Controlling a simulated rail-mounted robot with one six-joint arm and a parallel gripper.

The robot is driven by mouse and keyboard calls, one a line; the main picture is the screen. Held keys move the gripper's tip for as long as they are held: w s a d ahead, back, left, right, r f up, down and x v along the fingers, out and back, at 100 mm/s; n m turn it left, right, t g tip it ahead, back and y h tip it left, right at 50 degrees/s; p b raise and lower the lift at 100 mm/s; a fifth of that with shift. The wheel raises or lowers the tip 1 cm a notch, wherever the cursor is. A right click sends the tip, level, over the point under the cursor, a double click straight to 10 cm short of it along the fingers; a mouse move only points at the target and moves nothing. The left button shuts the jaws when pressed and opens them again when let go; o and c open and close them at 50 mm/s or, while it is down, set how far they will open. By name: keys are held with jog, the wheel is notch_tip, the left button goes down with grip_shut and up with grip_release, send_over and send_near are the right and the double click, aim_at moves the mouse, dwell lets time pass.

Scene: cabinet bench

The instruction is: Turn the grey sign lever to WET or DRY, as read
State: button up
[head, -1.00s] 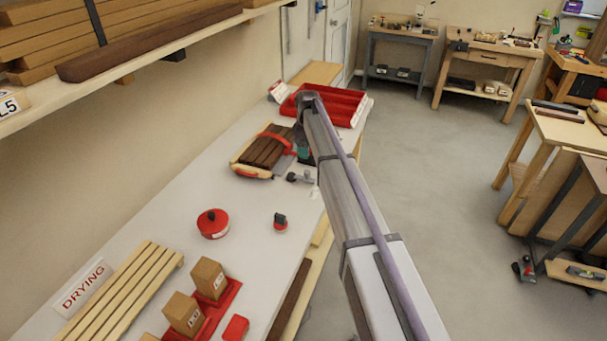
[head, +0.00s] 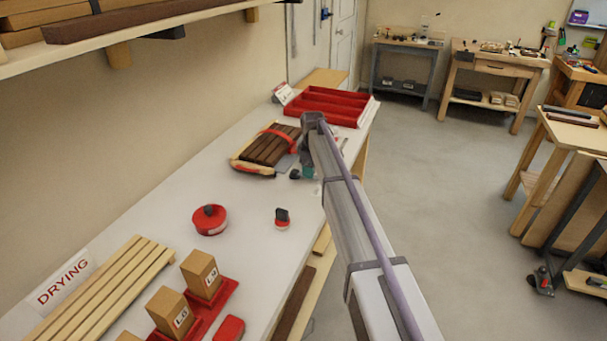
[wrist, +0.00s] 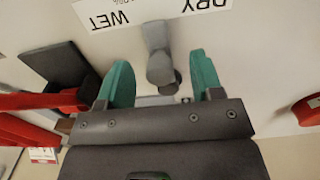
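In the wrist view, the grey sign lever (wrist: 158,50) stands out from the pale surface, with its rounded end between the teal fingertips. My gripper (wrist: 163,72) is open, with one finger on each side of the lever and a visible gap to both. The white sign (wrist: 150,12) lies at the lever's far side and reads upside down here, WET at left and DRY at right; small print between them is unreadable. In the head view, my gripper (head: 306,173) is low over the bench and largely hides the lever and sign.
A red round tin (head: 209,220) and a small red-based dark-topped item (head: 282,218) stand in front. The bench (head: 250,195) between them is clear.

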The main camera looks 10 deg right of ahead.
jog(key=c, duration=0.7)
jog(key=shift+w+d, duration=0.35)
jog(key=shift+w, duration=0.5)
jog(key=shift+w+d, duration=0.1)
jog(key=shift+w, duration=0.9)
jog(key=o, duration=0.8)
